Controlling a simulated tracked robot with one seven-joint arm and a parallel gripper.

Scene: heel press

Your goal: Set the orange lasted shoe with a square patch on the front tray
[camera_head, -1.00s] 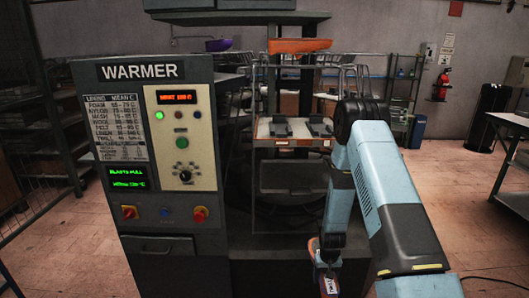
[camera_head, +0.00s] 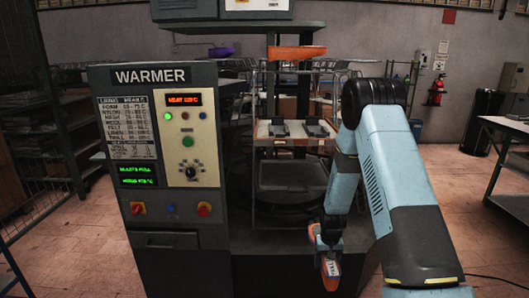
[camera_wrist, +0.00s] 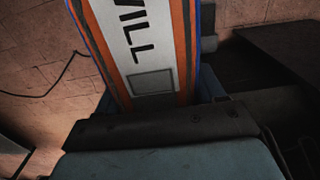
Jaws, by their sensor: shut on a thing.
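My gripper (camera_head: 328,232) is shut on the orange lasted shoe (camera_head: 331,268), which hangs below it in front of the dark machine body. In the wrist view the shoe (camera_wrist: 140,40) fills the upper middle, with orange sides, blue edges and a white band with dark lettering. A square patch (camera_wrist: 153,82) outline shows on that band, near the dark jaw (camera_wrist: 160,125). The tray (camera_head: 262,142) with two dark pads, likely the front tray, is up and left of my gripper, apart from the shoe. The shoe's far end is out of the wrist view.
The warmer cabinet (camera_head: 165,150) stands left of the tray. An orange piece (camera_head: 297,52) sits above the tray and a purple one (camera_head: 222,52) lies behind. A table (camera_head: 510,126) stands at far right. Floor between it and my arm looks clear.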

